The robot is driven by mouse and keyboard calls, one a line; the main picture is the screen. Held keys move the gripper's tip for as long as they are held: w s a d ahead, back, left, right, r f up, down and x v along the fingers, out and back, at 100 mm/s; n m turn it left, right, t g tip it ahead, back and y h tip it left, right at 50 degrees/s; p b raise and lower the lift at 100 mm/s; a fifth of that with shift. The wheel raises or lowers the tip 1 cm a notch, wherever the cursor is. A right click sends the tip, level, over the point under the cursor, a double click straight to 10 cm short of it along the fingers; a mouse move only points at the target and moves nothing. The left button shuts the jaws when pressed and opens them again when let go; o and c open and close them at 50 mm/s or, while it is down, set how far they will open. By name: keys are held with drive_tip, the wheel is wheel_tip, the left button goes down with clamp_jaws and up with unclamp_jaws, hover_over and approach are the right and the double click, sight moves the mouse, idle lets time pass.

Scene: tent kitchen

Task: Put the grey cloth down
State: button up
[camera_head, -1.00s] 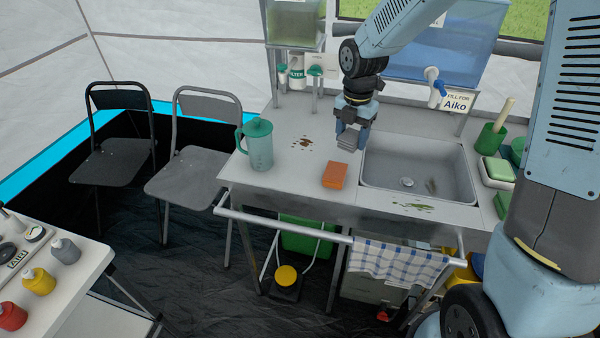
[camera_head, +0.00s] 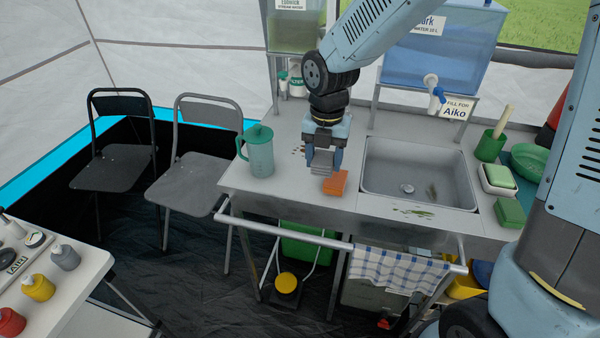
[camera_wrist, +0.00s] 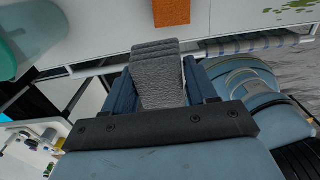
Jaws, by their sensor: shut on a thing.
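The grey cloth (camera_head: 322,159) is a folded piece held between the fingers of my gripper (camera_head: 324,160). The wrist view also shows the cloth (camera_wrist: 158,75), creased at its far end, between the two blue fingers of my gripper (camera_wrist: 156,88). My gripper points down over the steel counter (camera_head: 290,185), to the left of the sink and just behind the orange sponge (camera_head: 336,183). I cannot tell whether the cloth touches the counter. Brown spots on the counter are partly hidden behind my gripper.
A green-lidded jug (camera_head: 259,155) stands left of my gripper. The sink (camera_head: 415,180) is to the right, with green bits on its front edge. A checked towel (camera_head: 395,268) hangs on the front rail (camera_head: 300,238). A water tank (camera_head: 440,50) stands behind.

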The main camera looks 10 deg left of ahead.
drive_tip(key=w+a+f, duration=0.2)
drive_tip(key=w+a, duration=0.1)
hover_over(300, 179)
drive_tip(key=s, duration=0.1)
drive_tip(key=f, duration=0.2)
drive_tip(key=d+f, duration=0.1)
drive_tip(key=f, duration=0.1)
drive_tip(key=shift+f, duration=0.2)
drive_tip(key=shift+w+a+f, duration=0.4)
drive_tip(key=shift+a+f, duration=0.1)
drive_tip(key=shift+f, duration=1.8)
drive_tip(key=o, duration=1.2)
drive_tip(key=shift+f, duration=0.1)
wheel_tip(300, 179, up, 12)
